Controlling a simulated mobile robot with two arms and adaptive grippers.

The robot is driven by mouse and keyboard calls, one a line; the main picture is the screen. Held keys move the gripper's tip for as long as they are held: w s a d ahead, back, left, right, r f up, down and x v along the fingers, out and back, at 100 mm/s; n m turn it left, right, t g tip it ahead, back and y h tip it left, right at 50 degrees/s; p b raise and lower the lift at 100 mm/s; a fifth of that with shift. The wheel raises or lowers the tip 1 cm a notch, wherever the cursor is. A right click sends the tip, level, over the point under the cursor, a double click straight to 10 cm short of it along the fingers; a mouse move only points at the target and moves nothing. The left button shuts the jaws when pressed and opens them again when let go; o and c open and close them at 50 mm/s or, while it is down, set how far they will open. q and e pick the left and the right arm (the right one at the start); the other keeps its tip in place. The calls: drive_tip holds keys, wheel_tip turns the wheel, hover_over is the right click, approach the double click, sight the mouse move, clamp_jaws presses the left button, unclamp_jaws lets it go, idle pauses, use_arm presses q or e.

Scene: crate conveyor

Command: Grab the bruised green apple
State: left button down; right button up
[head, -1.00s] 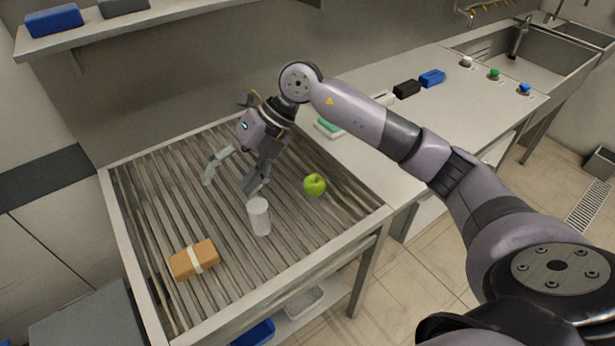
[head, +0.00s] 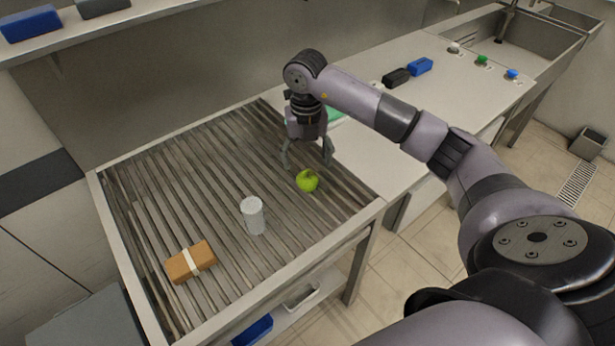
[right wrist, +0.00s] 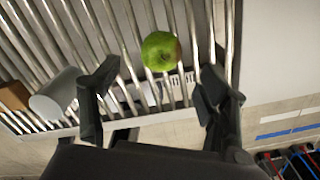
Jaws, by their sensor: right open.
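The green apple (head: 307,181) rests on the roller conveyor (head: 137,160) near its right side. In the right wrist view the apple (right wrist: 160,51) lies ahead of the fingers, between their lines, with a brownish patch on its right side. My right gripper (head: 308,163) is open, points down and hangs just behind and above the apple, empty. Its two fingers show wide apart in the right wrist view (right wrist: 150,92). I cannot tell whether a finger touches the apple, but the wrist view shows a gap. My left gripper is not in view.
A white-grey cylinder (head: 254,215) stands left of the apple on the rollers. A brown box with a white band (head: 190,262) lies further left. The counter (head: 372,165) adjoins on the right, with black (head: 396,78) and blue (head: 420,66) blocks. The rollers at back left are clear.

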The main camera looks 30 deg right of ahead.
sight(308, 175)
drive_tip(key=shift+f, duration=0.7)
wheel_tip(308, 175, down, 4)
drive_tip(key=shift+s+d+f+p, duration=0.1)
drive_tip(key=shift+f+p, duration=0.05)
drive_tip(key=shift+p, duration=1.05)
drive_tip(key=shift+f, duration=0.55)
drive_tip(key=shift+c, duration=0.5)
drive_tip(key=c, duration=1.2)
drive_tip(key=shift+r, duration=0.1)
